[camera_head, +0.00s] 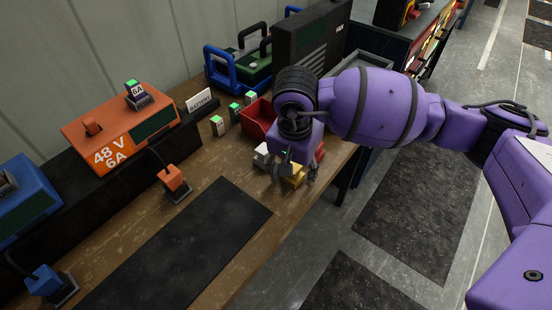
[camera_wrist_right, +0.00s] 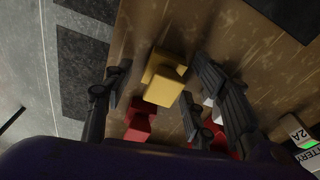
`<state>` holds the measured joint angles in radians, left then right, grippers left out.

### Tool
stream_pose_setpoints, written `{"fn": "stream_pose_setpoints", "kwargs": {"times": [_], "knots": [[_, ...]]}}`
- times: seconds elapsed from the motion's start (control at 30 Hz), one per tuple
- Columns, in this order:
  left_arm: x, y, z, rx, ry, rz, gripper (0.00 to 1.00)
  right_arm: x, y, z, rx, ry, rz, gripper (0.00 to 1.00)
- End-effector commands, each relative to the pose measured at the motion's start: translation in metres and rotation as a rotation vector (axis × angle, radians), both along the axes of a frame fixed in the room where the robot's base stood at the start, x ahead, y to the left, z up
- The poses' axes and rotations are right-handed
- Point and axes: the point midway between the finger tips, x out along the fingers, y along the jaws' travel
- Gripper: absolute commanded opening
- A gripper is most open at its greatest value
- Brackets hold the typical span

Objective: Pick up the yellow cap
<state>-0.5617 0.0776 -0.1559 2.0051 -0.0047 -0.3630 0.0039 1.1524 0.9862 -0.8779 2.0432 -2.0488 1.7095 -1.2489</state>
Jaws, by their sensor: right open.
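The yellow cap (camera_head: 294,176) is a small blocky piece on the wooden bench near its front edge. It also shows in the right wrist view (camera_wrist_right: 165,84), with a wider part and a narrower part. My right gripper (camera_head: 293,181) is open above the cap and points down at it. In the right wrist view its fingers stand apart, one on each side of the cap, with visible gaps. Whether the fingertips reach down to the cap's height is hard to tell. The gripper partly hides the cap in the head view. My left gripper is not in view.
A white block (camera_head: 261,154) and a red piece (camera_wrist_right: 140,119) lie close to the cap. A red bin (camera_head: 258,119) and green-topped batteries (camera_head: 218,125) stand behind. An orange charger (camera_head: 118,125) stands left. The dark mat (camera_head: 180,250) is clear.

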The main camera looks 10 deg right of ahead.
Motion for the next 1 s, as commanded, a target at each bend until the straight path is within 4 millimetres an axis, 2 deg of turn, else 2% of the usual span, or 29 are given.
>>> {"fn": "stream_pose_setpoints", "kwargs": {"times": [0.2,0.5,0.77,0.87,1.0], "knots": [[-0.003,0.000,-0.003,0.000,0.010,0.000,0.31,0.000,0.000,-0.002,0.001,0.001,0.000,0.52],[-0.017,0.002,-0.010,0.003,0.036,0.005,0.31,0.000,0.000,-0.002,0.001,0.002,0.000,0.14],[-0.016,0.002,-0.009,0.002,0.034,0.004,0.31,0.000,0.000,0.000,0.001,0.001,0.000,0.13],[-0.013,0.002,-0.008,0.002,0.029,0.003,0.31,0.001,0.000,0.009,0.002,-0.001,0.000,0.13],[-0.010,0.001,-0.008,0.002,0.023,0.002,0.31,0.002,0.000,0.036,0.002,-0.006,0.001,0.13]]}}
